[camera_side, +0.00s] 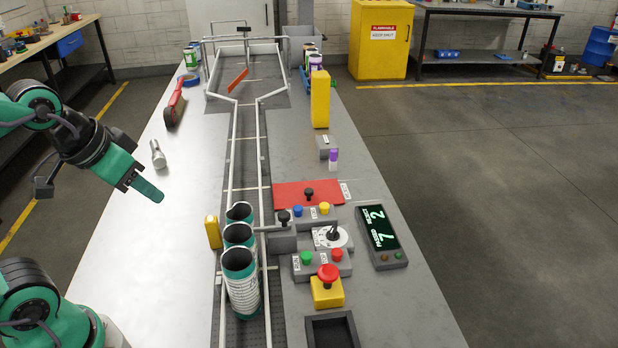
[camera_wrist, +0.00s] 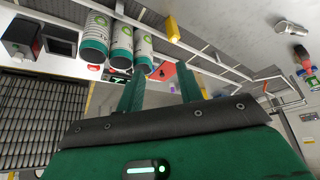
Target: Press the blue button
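The blue button (camera_side: 298,211) sits beside a yellow button (camera_side: 324,208) on a small grey control box, just in front of a red plate (camera_side: 300,196) in the side view. My gripper (camera_side: 148,190) is at the left in the side view, raised and well apart from the button, with the conveyor and the cans between them. In the wrist view my gripper (camera_wrist: 160,82) shows two green fingers spread apart with nothing between them, so it is open and empty. I cannot make out the blue button in the wrist view.
Three green-and-white cans (camera_side: 239,285) stand in a row on the conveyor. Beyond them are green and red buttons, a red emergency button (camera_side: 327,276), a dial (camera_side: 333,236) and a display (camera_side: 380,235). A small yellow block (camera_side: 213,231) stands left of the cans.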

